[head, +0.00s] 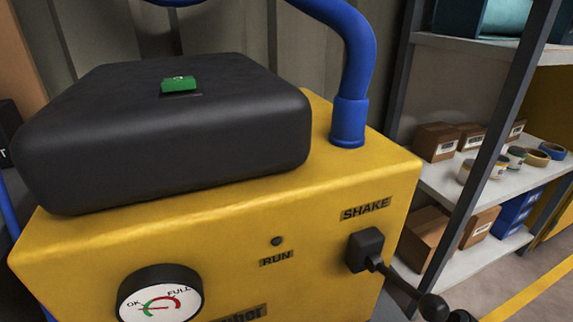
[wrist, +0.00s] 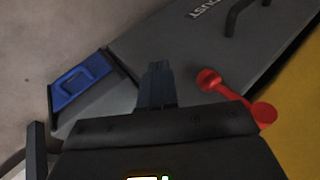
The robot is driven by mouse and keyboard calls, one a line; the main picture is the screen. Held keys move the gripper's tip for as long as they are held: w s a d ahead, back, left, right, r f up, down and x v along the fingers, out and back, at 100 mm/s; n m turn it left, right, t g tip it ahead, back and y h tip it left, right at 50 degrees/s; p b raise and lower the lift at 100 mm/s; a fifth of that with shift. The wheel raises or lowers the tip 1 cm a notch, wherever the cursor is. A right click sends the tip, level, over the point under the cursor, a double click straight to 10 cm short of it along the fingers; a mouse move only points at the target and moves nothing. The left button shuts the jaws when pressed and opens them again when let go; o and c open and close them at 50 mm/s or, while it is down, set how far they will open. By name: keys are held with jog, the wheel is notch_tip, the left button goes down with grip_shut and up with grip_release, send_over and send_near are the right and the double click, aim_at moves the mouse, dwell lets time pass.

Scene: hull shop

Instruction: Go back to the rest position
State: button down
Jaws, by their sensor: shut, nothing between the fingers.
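My gripper (wrist: 157,85) shows in the wrist view, its dark fingers together and nothing held between them. It is over a dark grey surface with DUST lettering (wrist: 210,7), between a blue latch-like part (wrist: 80,82) on the left and a red ball-ended lever (wrist: 235,95) on the right. I cannot tell whether the fingers touch anything. I cannot make out my gripper for certain in the head view.
A yellow machine (head: 330,200) fills the head view's front, with a black lid (head: 170,135), a blue hose (head: 349,120), a gauge (head: 160,300) and a black SHAKE lever (head: 395,275). A shelf rack (head: 440,180) with boxes and tape rolls stands at right.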

jog(key=s+a+f+m+t+h, duration=0.1)
jog(key=s+f+t+h, duration=0.1)
jog(key=s, duration=0.4)
jog(key=s+a+f+m+t+h, duration=0.1)
jog(key=s+f+h, duration=0.15)
jog(key=s, duration=0.35)
jog(key=s+r+t+h, duration=0.3)
jog(key=s+r+t, duration=0.2)
jog(key=s+r, duration=0.6)
jog(key=s+r+t+p, duration=0.2)
jog(key=r+p, duration=0.5)
jog(key=r, duration=0.9)
jog(key=s+r+t+p, duration=0.2)
jog(key=s+r+p, duration=0.2)
jog(key=r, duration=1.2)
jog(key=s+a+r+t+p, duration=0.1)
jog(key=s+r+t+p, duration=0.1)
jog(key=r+p, duration=0.8)
notch_tip(320, 180, up, 7)
jog(key=shift+s+f, duration=0.1)
jog(key=shift+s, duration=0.55)
jog(key=shift+a, duration=0.1)
